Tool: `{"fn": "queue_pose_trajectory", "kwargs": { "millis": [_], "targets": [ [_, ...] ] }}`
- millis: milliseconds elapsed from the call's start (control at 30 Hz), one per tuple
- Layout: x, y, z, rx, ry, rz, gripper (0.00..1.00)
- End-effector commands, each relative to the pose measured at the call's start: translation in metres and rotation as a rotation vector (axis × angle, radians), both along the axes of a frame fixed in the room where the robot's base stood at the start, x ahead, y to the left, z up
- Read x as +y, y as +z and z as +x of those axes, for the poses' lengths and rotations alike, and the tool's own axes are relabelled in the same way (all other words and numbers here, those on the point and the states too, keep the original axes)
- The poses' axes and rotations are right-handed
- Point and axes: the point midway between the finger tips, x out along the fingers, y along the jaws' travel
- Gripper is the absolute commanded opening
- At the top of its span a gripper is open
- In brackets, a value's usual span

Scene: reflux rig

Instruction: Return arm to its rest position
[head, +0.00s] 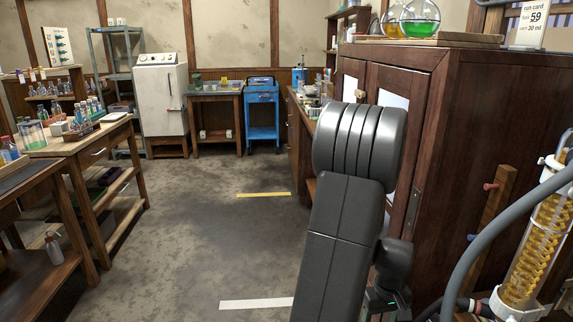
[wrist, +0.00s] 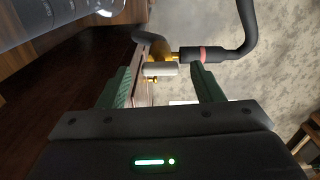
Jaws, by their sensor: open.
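My gripper (wrist: 162,72) is open in the wrist view, with its two green fingers apart. A brass valve (wrist: 160,52) with a pale cylindrical handle (wrist: 160,69) shows between and beyond the fingertips. I cannot tell whether the fingers touch the handle; it is not clamped. A dark hose (wrist: 240,40) with a pink band joins the valve from the right. In the head view my arm rises in front of the cabinet, bent at a large rounded joint. The fingers are hidden there.
A tall wooden cabinet (head: 445,130) stands close to my arm on the right. A glass condenser (head: 537,245) with a yellow coil and a grey hose (head: 478,245) are at the right edge. Benches with bottles line the left. The grey floor (head: 185,225) between is clear.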

Motion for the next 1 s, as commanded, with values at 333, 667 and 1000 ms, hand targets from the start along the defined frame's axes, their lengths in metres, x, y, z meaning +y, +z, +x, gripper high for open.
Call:
{"fn": "queue_pose_trajectory", "kwargs": {
  "millis": [333,667,1000],
  "targets": [
    [0.000,-0.006,0.000,-0.001,-0.017,0.000,0.60],
    [0.000,0.005,0.001,-0.002,0.002,-0.001,0.60],
    [-0.001,0.068,0.001,-0.005,0.001,-0.002,0.60]
  ]
}}
